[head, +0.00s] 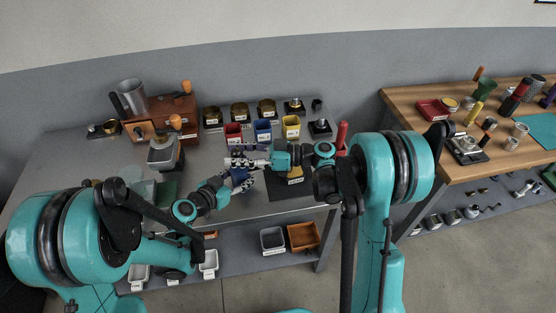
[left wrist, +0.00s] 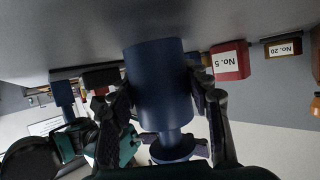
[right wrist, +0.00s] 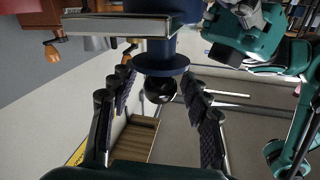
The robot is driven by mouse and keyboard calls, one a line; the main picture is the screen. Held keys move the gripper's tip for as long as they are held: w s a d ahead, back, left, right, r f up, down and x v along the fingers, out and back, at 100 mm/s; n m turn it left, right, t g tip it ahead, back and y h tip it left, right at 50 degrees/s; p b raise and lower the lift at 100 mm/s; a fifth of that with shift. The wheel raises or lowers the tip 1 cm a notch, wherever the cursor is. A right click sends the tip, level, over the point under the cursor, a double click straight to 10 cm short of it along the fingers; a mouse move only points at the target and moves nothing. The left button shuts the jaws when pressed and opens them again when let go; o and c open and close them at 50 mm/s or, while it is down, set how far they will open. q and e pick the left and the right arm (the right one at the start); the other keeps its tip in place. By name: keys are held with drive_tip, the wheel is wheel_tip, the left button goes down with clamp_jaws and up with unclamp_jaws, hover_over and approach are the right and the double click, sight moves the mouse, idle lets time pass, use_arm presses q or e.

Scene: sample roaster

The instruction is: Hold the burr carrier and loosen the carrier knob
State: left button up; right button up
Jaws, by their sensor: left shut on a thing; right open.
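The burr carrier is a dark blue cylinder (left wrist: 158,85) with a narrower neck and a flange. My left gripper (left wrist: 160,95) is shut on it, with a finger on each side of the cylinder. In the right wrist view, the blue flange (right wrist: 160,64) shows with the round black carrier knob (right wrist: 160,90) beneath it. My right gripper (right wrist: 159,82) is open, its fingers on either side of the knob with gaps visible. In the head view, my left gripper (head: 244,179) and right gripper (head: 240,160) are close together above the grey bench, and they mostly hide the carrier.
Red (head: 233,131), blue (head: 263,129) and yellow (head: 291,124) bins stand behind the grippers on the grey bench (head: 75,152). A wooden machine (head: 172,115) stands at the back left. A crowded wooden table (head: 400,100) is at the right. Bare bench lies at the left.

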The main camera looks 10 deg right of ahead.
drive_tip(key=m+t+h, duration=0.1)
drive_tip(key=m+t, duration=0.1)
drive_tip(key=t, duration=0.1)
drive_tip(key=shift+s, duration=0.15)
drive_tip(key=v, duration=1.2)
idle(0.4)
use_arm(q)
drive_tip(key=o, duration=1.5)
